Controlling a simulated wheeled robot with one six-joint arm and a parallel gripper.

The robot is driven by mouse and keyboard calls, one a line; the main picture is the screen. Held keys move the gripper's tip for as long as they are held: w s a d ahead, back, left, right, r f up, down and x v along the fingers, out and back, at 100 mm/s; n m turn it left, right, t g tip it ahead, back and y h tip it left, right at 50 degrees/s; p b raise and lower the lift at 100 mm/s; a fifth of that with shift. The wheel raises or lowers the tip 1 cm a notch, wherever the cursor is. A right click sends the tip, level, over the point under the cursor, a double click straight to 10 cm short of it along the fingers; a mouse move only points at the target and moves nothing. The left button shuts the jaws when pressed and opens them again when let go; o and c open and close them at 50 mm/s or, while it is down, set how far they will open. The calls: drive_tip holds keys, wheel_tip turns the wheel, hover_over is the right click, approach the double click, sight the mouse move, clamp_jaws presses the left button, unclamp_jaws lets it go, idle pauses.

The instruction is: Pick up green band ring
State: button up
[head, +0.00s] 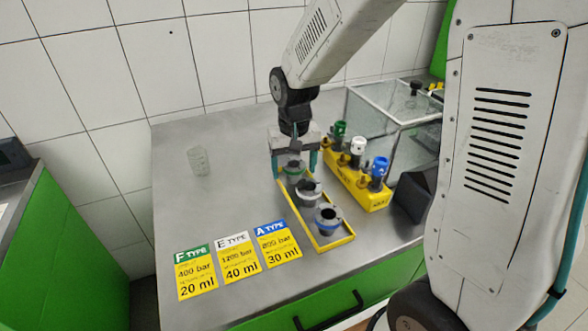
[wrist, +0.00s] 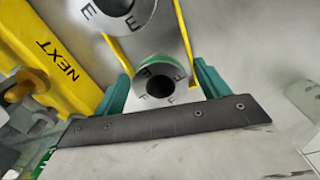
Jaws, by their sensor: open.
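The green band ring (head: 294,170) sits at the far end of a yellow-edged tray (head: 329,246) on the steel table. In the wrist view the green band ring (wrist: 158,82) shows a round dark hole and letters on its top face. My gripper (head: 295,165) is over this end of the tray, pointing down. Its teal fingers (wrist: 160,88) stand apart on either side of the green band ring, open, with the ring between them. Whether the fingers touch it cannot be told.
A white-band ring (head: 309,190) and a blue-band ring (head: 327,217) share the tray. A yellow block (head: 362,190) with green, white and blue fittings stands to the right, near a glass box (head: 385,115). Type cards (head: 236,257) lie left. A clear beaker (head: 198,160) stands at far left.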

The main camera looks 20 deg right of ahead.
drive_tip(key=c, duration=1.2)
drive_tip(key=shift+o, duration=0.2)
